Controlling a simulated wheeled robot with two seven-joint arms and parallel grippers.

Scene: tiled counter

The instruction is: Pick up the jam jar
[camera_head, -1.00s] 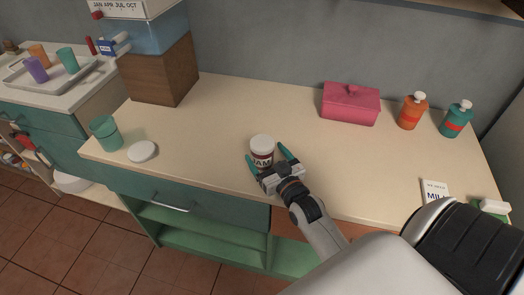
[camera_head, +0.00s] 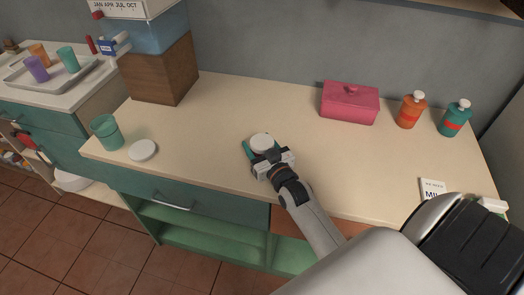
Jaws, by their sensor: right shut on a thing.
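The jam jar (camera_head: 262,142) is near the middle of the counter, and mostly its white lid shows. Its label and body are hidden behind my right gripper (camera_head: 262,152). My right gripper reaches in from the lower right, with its teal fingers on either side of the jar, and is shut on it. I cannot tell whether the jar's base touches the counter. My left gripper is not in view.
A teal cup (camera_head: 106,132) and a white disc (camera_head: 143,150) sit on the counter at left. A pink box (camera_head: 349,104), an orange bottle (camera_head: 410,110) and a teal bottle (camera_head: 456,118) stand at the back right. A milk carton (camera_head: 432,188) is at front right.

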